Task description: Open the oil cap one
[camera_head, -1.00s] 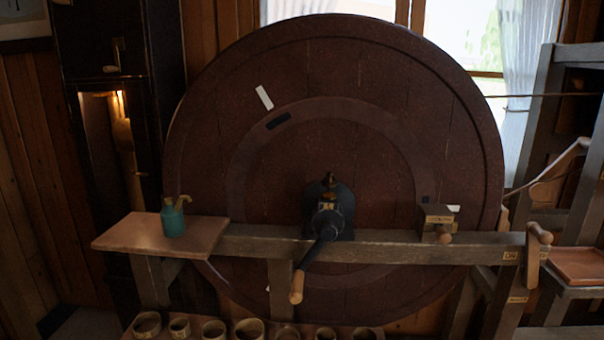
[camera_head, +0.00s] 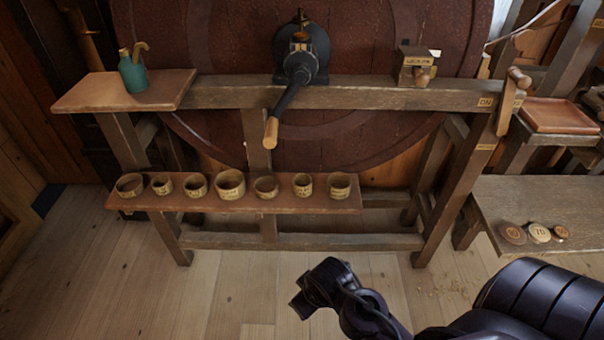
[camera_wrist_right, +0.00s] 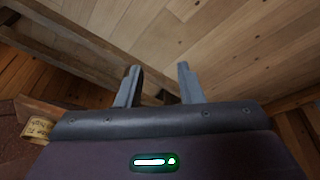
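A black crank housing (camera_head: 303,55) sits on the wooden beam in front of a big dark red wheel. A small dark fitting with a brass-coloured part (camera_head: 300,20) stands on top of the housing; I cannot tell whether this is oil cap one or whether it is open. A crank handle with a wooden grip (camera_head: 271,133) hangs down from the housing. My right gripper (camera_head: 305,303) is low over the floor, in front of the frame and apart from it. In the right wrist view its two fingers (camera_wrist_right: 160,88) are spread with nothing between them. My left gripper is out of view.
A teal oil can (camera_head: 133,75) stands on the left shelf (camera_head: 75,95). Several small cups (camera_head: 231,185) line a low shelf. A labelled box (camera_head: 413,65) sits on the beam at right. Discs (camera_head: 512,233) lie on a right bench (camera_head: 540,195). The floor in front is clear.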

